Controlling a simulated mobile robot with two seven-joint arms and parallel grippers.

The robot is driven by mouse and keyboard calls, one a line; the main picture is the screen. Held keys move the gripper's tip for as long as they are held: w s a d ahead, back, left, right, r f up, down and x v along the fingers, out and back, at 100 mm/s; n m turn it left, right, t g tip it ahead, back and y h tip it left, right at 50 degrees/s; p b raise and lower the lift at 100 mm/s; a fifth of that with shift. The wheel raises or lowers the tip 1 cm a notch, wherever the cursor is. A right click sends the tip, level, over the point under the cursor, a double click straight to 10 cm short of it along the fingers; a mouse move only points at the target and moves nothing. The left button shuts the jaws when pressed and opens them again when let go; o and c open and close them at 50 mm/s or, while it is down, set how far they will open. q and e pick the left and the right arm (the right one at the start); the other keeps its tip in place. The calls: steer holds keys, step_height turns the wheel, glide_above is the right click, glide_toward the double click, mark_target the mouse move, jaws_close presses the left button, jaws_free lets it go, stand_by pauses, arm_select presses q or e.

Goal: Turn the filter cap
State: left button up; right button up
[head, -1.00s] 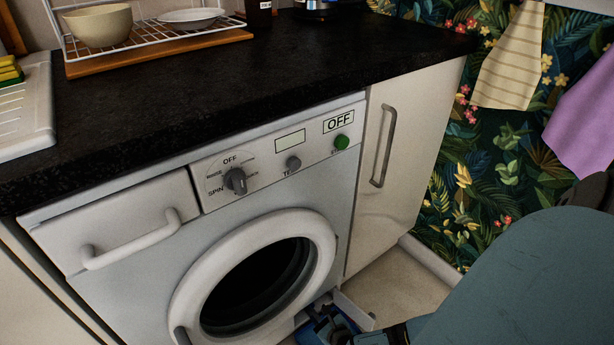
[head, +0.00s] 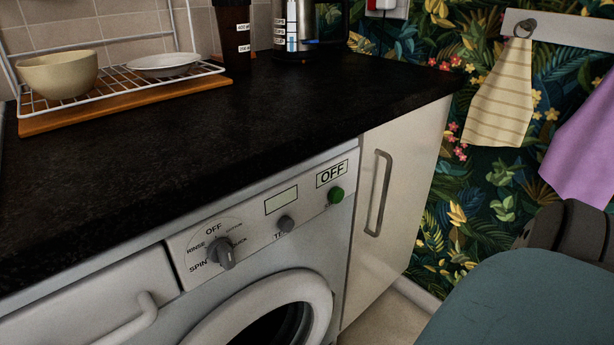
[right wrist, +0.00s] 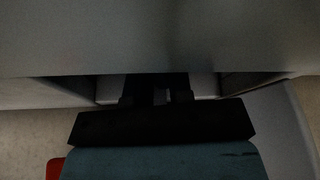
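The filter cap is not visible in either current view. The white washing machine (head: 235,290) fills the lower middle of the head view, and its lower front is out of frame. In the dim right wrist view, my right gripper (right wrist: 160,92) points at a dark recess under a broad grey surface (right wrist: 160,40). Its fingertips are hidden in shadow, so I cannot tell what they touch or how far apart they are. My left gripper is in neither view.
The washing machine's round door (head: 270,318) is below its dial (head: 222,252). A black worktop (head: 200,150) overhangs it, carrying a dish rack (head: 130,90) with a bowl (head: 57,75) and plate (head: 163,64). A cupboard (head: 400,170) stands to the right. My teal right arm covers the lower right.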

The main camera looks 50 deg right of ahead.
jaws_close()
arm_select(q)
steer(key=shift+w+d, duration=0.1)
arm_select(e)
steer(key=shift+w+n+h, duration=0.1)
steer(key=shift+n+h, duration=0.3)
steer(key=shift+n, duration=0.1)
steer(key=o, duration=0.7)
jaws_free()
steer(key=shift+c, duration=0.2)
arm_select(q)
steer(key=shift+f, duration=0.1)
